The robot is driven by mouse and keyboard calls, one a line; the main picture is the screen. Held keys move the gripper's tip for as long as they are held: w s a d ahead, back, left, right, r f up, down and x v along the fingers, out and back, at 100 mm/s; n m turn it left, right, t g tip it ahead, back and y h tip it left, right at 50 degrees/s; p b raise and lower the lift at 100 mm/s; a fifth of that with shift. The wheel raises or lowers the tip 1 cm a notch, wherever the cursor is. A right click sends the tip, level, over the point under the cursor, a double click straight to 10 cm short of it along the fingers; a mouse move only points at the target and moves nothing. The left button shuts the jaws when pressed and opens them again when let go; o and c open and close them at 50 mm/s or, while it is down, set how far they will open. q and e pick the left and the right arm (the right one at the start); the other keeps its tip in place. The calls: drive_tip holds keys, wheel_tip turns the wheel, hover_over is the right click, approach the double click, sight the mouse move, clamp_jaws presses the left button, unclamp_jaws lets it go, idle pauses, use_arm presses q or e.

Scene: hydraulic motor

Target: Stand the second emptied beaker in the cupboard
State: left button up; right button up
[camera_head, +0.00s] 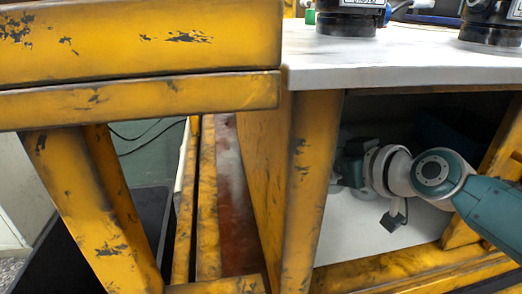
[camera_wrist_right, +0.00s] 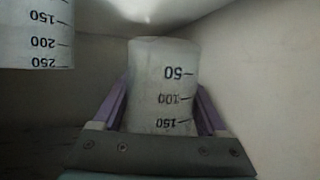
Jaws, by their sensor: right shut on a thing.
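My right arm reaches into the open cupboard (camera_head: 365,235) under the white worktop in the head view. My right gripper (camera_wrist_right: 164,92) is shut on a translucent beaker (camera_wrist_right: 158,58) with black volume marks, which sits between the two purple fingers in the right wrist view. A second graduated beaker (camera_wrist_right: 38,35) shows at the top left of that view, apart from the held one and cut off by the frame edge. In the head view the gripper's end is dark and small inside the cupboard. Whether the held beaker touches the cupboard floor cannot be told. My left gripper is not in view.
Worn yellow posts frame the cupboard, with a post (camera_head: 310,190) left of the opening. Black cylindrical devices (camera_head: 348,18) stand on the white worktop (camera_head: 400,62). A yellow bench (camera_head: 140,55) fills the left. A pale wall (camera_wrist_right: 270,80) lies right of the held beaker.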

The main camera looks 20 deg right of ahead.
drive_tip(key=f, duration=0.1)
drive_tip(key=s+f+b, duration=0.1)
drive_tip(key=f, duration=0.1)
drive_tip(key=f+b, duration=0.3)
drive_tip(key=shift+w, duration=0.3)
drive_tip(key=shift+f, duration=0.3)
drive_tip(key=shift+s+r, duration=0.15)
drive_tip(key=shift+f+b, duration=0.3)
drive_tip(key=o, duration=1.4)
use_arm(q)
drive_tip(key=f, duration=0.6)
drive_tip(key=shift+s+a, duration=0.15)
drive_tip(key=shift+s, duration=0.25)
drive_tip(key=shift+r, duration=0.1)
use_arm(e)
drive_tip(key=shift+r, duration=0.15)
